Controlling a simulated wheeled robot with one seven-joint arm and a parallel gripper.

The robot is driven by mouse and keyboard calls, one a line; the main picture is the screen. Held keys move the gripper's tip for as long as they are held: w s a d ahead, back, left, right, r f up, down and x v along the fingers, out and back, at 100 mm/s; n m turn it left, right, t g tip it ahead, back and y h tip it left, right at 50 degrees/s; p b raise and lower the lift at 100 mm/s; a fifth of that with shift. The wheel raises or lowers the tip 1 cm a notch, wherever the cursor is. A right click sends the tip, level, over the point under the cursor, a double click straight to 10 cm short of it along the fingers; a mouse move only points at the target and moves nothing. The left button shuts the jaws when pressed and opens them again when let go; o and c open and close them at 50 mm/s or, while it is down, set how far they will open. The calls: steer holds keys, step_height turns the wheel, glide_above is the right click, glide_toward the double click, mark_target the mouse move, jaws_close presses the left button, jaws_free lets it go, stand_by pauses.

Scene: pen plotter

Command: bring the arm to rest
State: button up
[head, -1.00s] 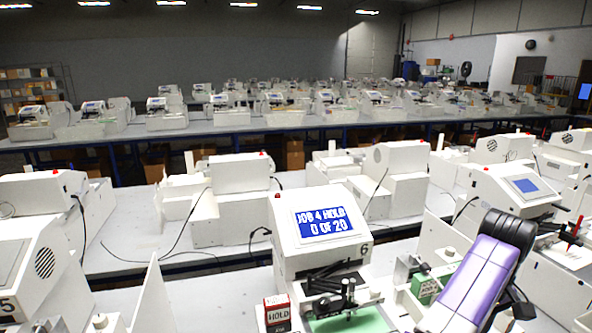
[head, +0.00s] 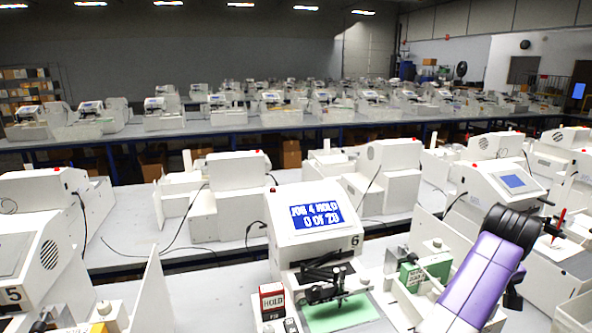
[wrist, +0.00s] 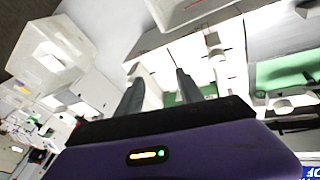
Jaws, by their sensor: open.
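My arm shows at the lower right of the head view as a purple link with a black joint, beside the plotter numbered 6 (head: 310,235). My gripper (wrist: 160,85) shows in the wrist view with its two dark fingers apart and nothing between them. White machine parts lie beyond the fingertips. The gripper itself cannot be made out in the head view. The plotter's screen (head: 316,216) reads "JOB 4 HOLD 0 OF 20".
A red and white HOLD block (head: 272,302) stands at plotter 6's front left, beside a green sheet (head: 340,314). A green box (head: 413,277) stands close left of my arm. Other plotters crowd both sides. Rows of machines fill the benches behind.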

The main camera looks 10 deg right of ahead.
steer(key=d+r+m+t+h+b, duration=0.1)
steer(key=d+r+t+h, duration=0.4)
steer(key=d+r+h, duration=0.25)
steer(key=s+a+f+n+t+y+b, duration=0.1)
steer(key=s+a+f+n+t+y, duration=0.2)
steer(key=a, duration=0.6)
steer(key=s+a+f+n+t+y+b, duration=0.1)
steer(key=s+a+f+t+y, duration=0.1)
steer(key=s+a+t, duration=0.45)
steer(key=s+a+f+n+t+y+b, duration=0.1)
steer(key=a+f+n+t+y, duration=0.1)
steer(key=a, duration=0.8)
steer(key=s+a+f+g+y+b, duration=0.1)
steer(key=s+a+f, duration=0.3)
steer(key=s, duration=0.4)
steer(key=s+a+f+m+g+y+b, duration=0.1)
steer(key=s+a+f, duration=0.3)
steer(key=s, duration=0.5)
steer(key=s+a+f+m+g+y+b, duration=0.1)
steer(key=s+a+f+g+y, duration=0.1)
steer(key=s+a+f, duration=0.2)
steer(key=s+a, duration=0.2)
steer(key=s, duration=0.2)
steer(key=shift+s+a, duration=0.2)
steer(key=shift+s, duration=0.1)
steer(key=shift+o, duration=0.5)
steer(key=shift+r+g, duration=0.1)
steer(key=shift+g, duration=0.15)
